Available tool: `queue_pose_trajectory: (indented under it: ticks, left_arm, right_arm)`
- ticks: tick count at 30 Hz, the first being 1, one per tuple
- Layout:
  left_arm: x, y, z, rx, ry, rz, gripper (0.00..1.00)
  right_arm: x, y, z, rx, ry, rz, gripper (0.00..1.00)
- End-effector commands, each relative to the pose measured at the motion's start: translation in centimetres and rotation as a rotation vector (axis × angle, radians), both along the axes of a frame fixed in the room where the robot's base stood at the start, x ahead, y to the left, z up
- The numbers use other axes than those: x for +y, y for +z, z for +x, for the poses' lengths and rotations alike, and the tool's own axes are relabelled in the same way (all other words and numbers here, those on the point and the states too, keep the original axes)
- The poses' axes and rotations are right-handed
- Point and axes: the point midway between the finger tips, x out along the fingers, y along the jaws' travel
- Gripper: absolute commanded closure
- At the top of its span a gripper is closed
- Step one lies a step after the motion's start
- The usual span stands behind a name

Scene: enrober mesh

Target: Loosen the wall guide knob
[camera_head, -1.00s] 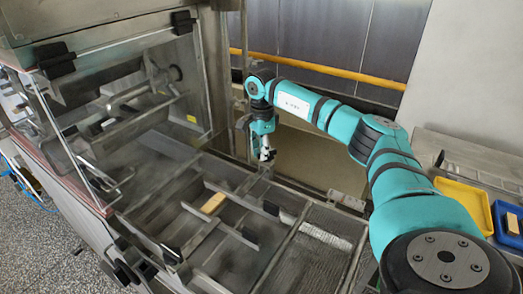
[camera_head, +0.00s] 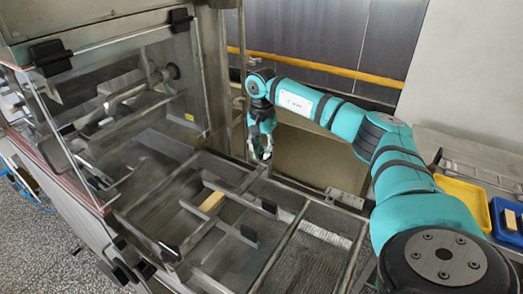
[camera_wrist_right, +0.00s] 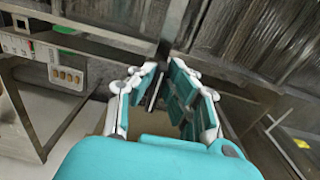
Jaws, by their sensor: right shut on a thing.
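My right gripper (camera_head: 262,156) is at the back edge of the mesh conveyor frame, pointing down. In the right wrist view its fingers (camera_wrist_right: 163,78) are closed around a small dark part, which I take to be the wall guide knob (camera_wrist_right: 163,50). The fingers mostly hide the knob, and in the head view I cannot make it out. A metal guide bar (camera_head: 205,228) crosses the bed, with a black block (camera_head: 249,232) at its near right end. My left gripper is not in view.
A yellowish bar (camera_head: 212,201) lies on the guide structure. The enrober's open hood (camera_head: 110,90) stands at the left. A yellow tray (camera_head: 464,192) and a blue tray (camera_head: 507,222) are at the right. The bare mesh (camera_head: 325,237) at front right is clear.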

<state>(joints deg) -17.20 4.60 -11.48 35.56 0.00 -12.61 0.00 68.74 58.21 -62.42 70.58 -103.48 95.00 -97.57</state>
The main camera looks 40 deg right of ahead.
Motion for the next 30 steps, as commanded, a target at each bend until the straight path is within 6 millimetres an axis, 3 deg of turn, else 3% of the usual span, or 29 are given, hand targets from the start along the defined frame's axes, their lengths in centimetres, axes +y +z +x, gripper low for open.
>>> queue_pose_trajectory:
  ticks: [13,14,18,30]
  left_arm:
    - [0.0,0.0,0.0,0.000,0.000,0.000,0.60]
    - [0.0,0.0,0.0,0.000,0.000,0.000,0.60]
    - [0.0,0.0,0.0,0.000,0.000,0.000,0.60]
    - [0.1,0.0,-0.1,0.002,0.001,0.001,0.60]
  right_arm:
    - [0.0,-0.1,-0.1,0.004,0.009,0.000,1.00]
    - [0.0,-0.1,-0.1,0.004,0.009,0.000,0.85]
    - [0.0,-0.1,-0.1,0.002,0.008,-0.001,0.67]
    - [0.0,1.0,0.0,-0.002,0.006,0.000,0.65]
